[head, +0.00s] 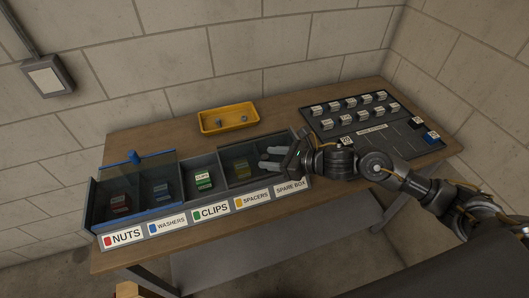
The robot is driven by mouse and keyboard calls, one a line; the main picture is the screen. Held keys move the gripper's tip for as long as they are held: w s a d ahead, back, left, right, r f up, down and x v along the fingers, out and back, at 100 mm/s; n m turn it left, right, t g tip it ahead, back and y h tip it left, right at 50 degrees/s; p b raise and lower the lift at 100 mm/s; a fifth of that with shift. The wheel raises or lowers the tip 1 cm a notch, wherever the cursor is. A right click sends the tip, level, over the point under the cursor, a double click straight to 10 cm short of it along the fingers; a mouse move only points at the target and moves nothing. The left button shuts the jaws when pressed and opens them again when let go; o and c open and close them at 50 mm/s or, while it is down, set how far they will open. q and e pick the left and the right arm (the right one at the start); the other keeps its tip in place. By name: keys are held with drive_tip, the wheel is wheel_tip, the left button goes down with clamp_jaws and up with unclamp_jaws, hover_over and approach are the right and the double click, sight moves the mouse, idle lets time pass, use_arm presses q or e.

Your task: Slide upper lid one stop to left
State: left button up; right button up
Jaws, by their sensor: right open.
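A long grey bin box (187,217) stands at the table's front, with compartments labelled NUTS, WASHERS, CLIPS, SPACERS and SPARE BOX. A see-through lid with a blue edge (152,214) and a blue knob (134,157) covers NUTS and WASHERS. The CLIPS compartment is uncovered and shows a green-and-white box (203,180). A second, dark see-through lid (236,162) appears to cover SPACERS and SPARE BOX; its knob is not visible. Which lid is upper is unclear. My right gripper (268,158) is open over the box's right end, fingers pointing left; contact is unclear. My left gripper is out of view.
A yellow tray (206,126) with small parts sits behind the box. A dark board (388,139) with rows of small labelled blocks lies at the right. Bare wood (150,138) shows left of the tray. A wall rises behind the table.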

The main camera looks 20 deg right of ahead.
drive_tip(key=shift+x, duration=1.3)
drive_tip(key=shift+c, duration=0.5)
clamp_jaws()
